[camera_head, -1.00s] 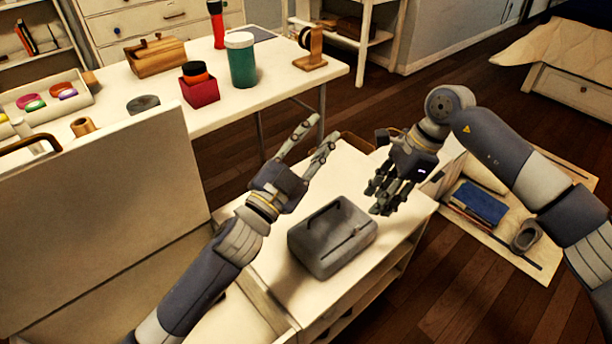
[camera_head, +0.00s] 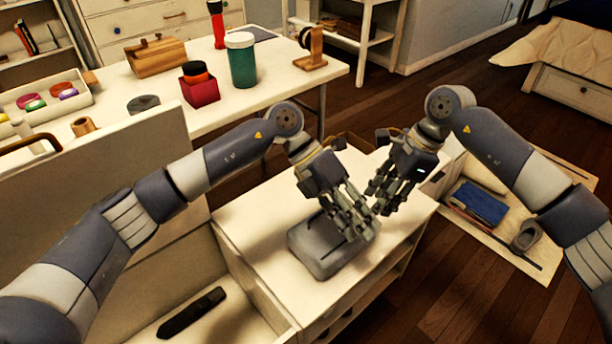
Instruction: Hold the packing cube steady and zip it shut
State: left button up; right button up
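The grey packing cube (camera_head: 318,252) lies on the white cabinet top, with a dark zipper line along its upper face. My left gripper (camera_head: 358,235) points down over the cube's right part, its fingers apart and covering some of the top. I cannot tell whether its fingertips touch the cube. My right gripper (camera_head: 376,202) hangs just beyond the cube's far right corner, fingers apart, close beside the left gripper. Nothing shows between either pair of fingers. The zipper pull cannot be made out.
The white cabinet top (camera_head: 262,236) is clear around the cube. Below left, an open compartment holds a black elongated object (camera_head: 192,313). A table (camera_head: 290,82) behind carries a teal jar (camera_head: 241,62) and a red box (camera_head: 200,90). A blue book (camera_head: 481,203) lies at right.

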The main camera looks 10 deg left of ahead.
pick_arm(q)
jog(key=w+a+m+t+y, duration=0.1)
jog(key=w+a+t+y, duration=0.1)
jog(key=w+a+y, duration=0.3)
jog(key=y, duration=0.2)
send_over(312, 214)
jog(key=s+a, duration=0.1)
jog(key=s, duration=0.1)
jog(key=shift+t, duration=0.4)
jog(key=f, duration=0.3)
jog(key=s+d+f, duration=0.1)
jog(key=f, duration=0.5)
jog(key=shift+s+d+f, duration=0.2)
jog(key=shift+d+f, duration=0.05)
jog(key=shift+f, duration=0.1)
jog(key=shift+c, duration=0.2)
grip_shut()
